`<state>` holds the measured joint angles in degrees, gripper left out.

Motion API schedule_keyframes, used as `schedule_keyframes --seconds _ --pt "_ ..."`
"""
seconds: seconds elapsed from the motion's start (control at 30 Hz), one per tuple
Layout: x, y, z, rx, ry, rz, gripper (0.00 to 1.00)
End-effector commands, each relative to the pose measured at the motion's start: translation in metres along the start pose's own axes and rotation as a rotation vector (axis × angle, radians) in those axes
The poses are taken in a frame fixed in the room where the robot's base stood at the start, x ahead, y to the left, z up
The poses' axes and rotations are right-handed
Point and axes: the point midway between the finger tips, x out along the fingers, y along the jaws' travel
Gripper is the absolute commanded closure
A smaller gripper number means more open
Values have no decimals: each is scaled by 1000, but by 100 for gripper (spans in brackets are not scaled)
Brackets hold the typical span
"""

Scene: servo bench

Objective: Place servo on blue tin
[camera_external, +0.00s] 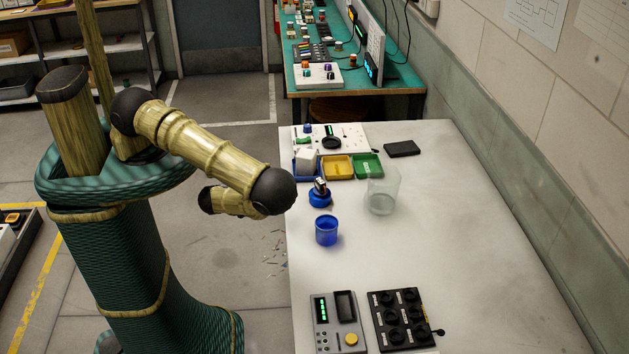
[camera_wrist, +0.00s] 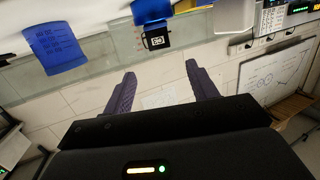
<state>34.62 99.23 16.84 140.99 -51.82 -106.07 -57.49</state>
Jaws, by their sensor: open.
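A small black servo (camera_wrist: 157,40) with a white mark shows in the wrist view, where the scene is upside down. It appears to rest on top of a low blue tin (camera_wrist: 150,10). In the external view the servo (camera_external: 320,185) is a small dark and silver shape on the blue tin (camera_external: 320,199). My gripper (camera_wrist: 160,69) is open, with its two purple fingers apart and nothing between them. The servo is beyond the fingertips, apart from them. In the external view I cannot make out the fingers.
A taller blue cup (camera_external: 326,232) stands in front of the tin. A clear container (camera_external: 381,192) stands to the right. Blue, yellow (camera_external: 338,167) and green trays lie behind. A grey meter (camera_external: 338,323) and a black knob box (camera_external: 401,318) are at the front. The table's right side is clear.

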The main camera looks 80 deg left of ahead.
Motion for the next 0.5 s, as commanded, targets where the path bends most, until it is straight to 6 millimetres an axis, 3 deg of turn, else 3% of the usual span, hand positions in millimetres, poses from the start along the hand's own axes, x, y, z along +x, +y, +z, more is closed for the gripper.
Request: schedule_keyframes --seconds 0.27,0.5 --pt "14 0 -4 -72 -95 -127 42" --pt "28 12 -8 -176 -321 -268 42"
